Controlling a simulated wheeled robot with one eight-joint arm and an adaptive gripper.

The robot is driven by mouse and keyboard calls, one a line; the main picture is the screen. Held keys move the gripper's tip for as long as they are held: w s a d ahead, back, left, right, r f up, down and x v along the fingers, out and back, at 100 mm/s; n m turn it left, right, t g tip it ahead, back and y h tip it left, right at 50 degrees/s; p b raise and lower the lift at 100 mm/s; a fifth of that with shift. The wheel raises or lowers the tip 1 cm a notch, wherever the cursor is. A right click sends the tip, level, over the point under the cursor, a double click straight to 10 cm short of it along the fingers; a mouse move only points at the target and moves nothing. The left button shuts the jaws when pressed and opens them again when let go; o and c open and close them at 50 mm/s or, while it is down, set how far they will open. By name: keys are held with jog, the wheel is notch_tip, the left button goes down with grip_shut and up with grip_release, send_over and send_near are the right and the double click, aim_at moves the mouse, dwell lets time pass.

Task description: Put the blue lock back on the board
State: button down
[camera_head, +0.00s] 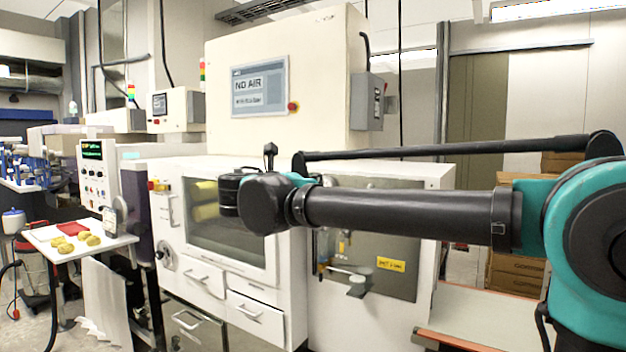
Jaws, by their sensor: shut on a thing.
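My arm reaches from the right across the front of the cream and white machine. Its dark end stops before the machine's window, with a ribbed black part at its tip. I cannot make out gripper fingers there, nor anything held in them. I see no blue lock that I can pick out. No board for locks can be told for certain. A dark panel (400,262) with a yellow label (391,265) and small fittings is on the machine's front, partly behind my arm.
The machine (270,60) carries a "NO AIR" screen (260,87) and a grey switch box (368,101). Drawers (255,318) are below the window. At left, a white table (105,243) holds yellow items and a red tray (73,229). Brown boxes (515,274) stand behind my arm.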

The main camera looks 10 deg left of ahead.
jog(key=v, duration=1)
dwell(0.5)
